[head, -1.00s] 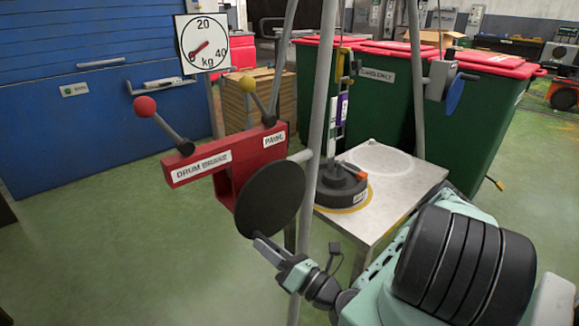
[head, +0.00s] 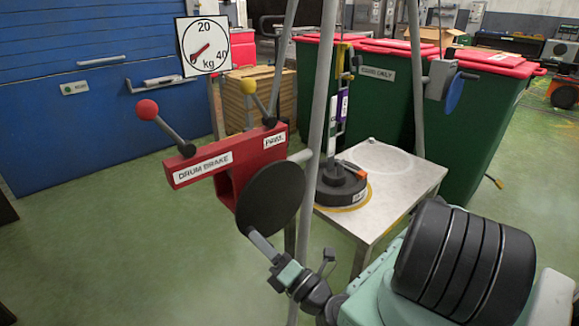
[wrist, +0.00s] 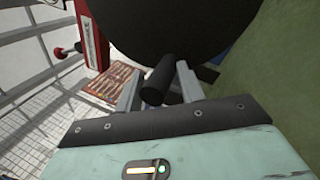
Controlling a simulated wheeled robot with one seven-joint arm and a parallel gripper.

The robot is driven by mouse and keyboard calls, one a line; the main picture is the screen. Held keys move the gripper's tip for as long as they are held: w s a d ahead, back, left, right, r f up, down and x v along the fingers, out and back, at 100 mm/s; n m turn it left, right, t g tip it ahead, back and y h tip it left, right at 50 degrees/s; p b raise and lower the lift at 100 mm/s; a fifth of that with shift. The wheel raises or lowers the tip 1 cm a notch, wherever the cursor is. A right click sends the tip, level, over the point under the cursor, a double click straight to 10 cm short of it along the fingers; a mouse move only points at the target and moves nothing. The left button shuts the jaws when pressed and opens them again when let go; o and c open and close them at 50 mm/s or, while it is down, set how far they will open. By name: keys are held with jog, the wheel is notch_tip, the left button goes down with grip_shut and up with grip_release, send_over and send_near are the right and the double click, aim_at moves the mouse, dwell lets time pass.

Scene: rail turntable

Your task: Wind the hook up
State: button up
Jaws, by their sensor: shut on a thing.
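The winch is a red frame (head: 224,165) with a black crank disc (head: 270,201) at its front. My gripper (head: 259,240) is at the disc's lower edge; in the wrist view my gripper (wrist: 160,88) is shut on the crank's black handle (wrist: 159,80). A red-knobbed lever (head: 147,109) stands at the drum brake label and a yellow-knobbed one (head: 248,85) at the pawl label. Behind the grey leg, a slim upright hanger with a yellow part (head: 341,62) rises above a black round weight (head: 341,187). I cannot make out the hook clearly.
The weight stands on a metal table (head: 395,192). A dial in kg (head: 204,46) has its needle low, near zero. Grey legs (head: 317,130) stand close to my gripper. Green bins with red lids (head: 385,95) are behind. The green floor at left is clear.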

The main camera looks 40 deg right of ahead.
jog(key=shift+a+r+m, duration=0.15)
jog(key=shift+r+m, duration=0.15)
jog(key=shift+r, duration=0.05)
